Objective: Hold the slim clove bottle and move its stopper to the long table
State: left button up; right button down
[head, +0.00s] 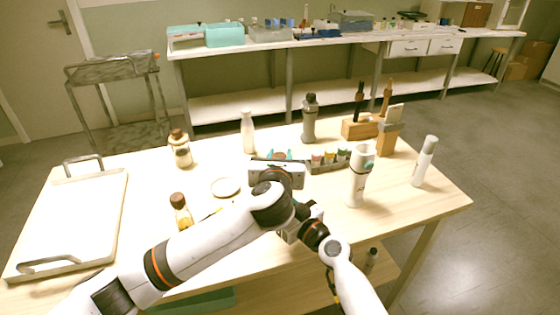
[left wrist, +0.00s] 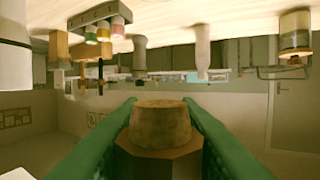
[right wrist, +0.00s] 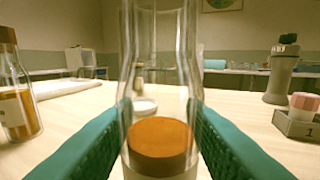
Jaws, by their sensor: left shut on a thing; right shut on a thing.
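My left gripper (head: 279,156) is above the wooden table (head: 330,215) near its middle. In the left wrist view, which is upside down, its green fingers are shut on a stopper (left wrist: 160,122) with a cork plug and a darker faceted head. The plug's end is free, with no bottle around it. In the right wrist view, my right gripper (right wrist: 160,135) is shut on a slim clear glass bottle (right wrist: 160,60) with orange-brown contents. The bottle looks upright; its mouth is out of frame. In the head view my arms hide the bottle and the right gripper.
A brown-capped bottle (head: 180,212), a white dish (head: 225,187), a corked jar (head: 180,150) and a tray (head: 70,220) stand left. A long white bench (head: 270,45) runs behind.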

jog(key=c, duration=0.8)
grip_release()
